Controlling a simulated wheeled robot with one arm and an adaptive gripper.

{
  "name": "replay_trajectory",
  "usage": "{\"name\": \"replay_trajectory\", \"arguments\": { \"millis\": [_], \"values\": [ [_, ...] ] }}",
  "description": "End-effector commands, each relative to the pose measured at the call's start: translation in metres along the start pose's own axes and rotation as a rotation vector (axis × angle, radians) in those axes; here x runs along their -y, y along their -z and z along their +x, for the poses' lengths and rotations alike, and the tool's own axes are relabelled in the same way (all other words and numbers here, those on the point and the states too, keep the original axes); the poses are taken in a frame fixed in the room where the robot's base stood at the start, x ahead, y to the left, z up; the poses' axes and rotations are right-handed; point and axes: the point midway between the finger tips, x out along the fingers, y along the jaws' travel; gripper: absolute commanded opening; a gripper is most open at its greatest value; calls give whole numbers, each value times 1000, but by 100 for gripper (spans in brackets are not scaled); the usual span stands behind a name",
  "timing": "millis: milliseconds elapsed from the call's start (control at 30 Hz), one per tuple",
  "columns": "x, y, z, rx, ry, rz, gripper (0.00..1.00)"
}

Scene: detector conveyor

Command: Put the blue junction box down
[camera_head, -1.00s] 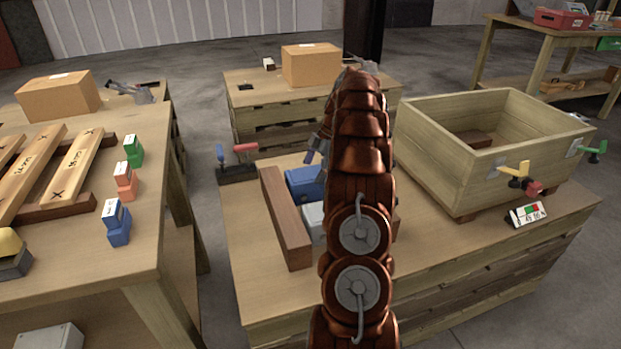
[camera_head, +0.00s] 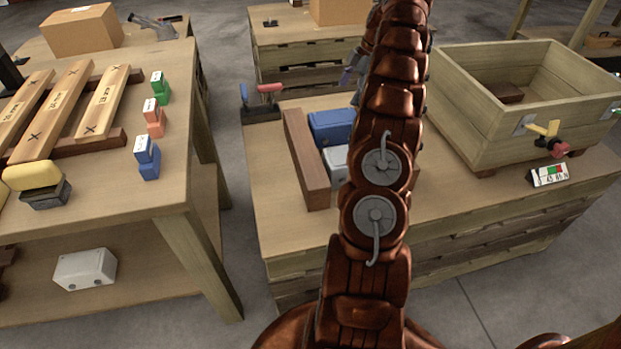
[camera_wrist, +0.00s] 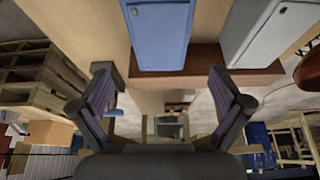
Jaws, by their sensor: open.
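The blue junction box (camera_head: 332,126) rests on the middle table, against the inner side of a dark wooden block, partly hidden by my arm in the head view. In the wrist view the blue box (camera_wrist: 158,34) is at the top centre, beyond the fingertips. My gripper (camera_wrist: 159,88) is open, its two fingers spread apart with nothing between them. In the head view the gripper is mostly hidden behind my arm. A grey-white box (camera_head: 336,162) sits beside the blue one, and it also shows at the top right in the wrist view (camera_wrist: 262,38).
The dark wooden block (camera_head: 305,160) stands left of the boxes. A large wooden crate (camera_head: 482,125) with clamps is on the right of the table. A label stand (camera_head: 548,175) is in front of it. The left table (camera_head: 130,195) holds planks and small coloured blocks.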

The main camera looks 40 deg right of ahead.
Motion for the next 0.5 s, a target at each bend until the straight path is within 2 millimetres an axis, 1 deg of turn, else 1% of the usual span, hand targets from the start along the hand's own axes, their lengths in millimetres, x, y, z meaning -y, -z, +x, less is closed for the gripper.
{"name": "replay_trajectory", "arguments": {
  "millis": [67,167,267,300,367,500],
  "values": [
    [0,5,0,0,3,5,100],
    [2,23,1,1,15,30,100],
    [7,52,2,7,33,79,100],
    [10,66,3,11,42,103,100],
    [15,87,4,19,53,141,100],
    [33,132,9,42,85,228,100]
  ]
}}
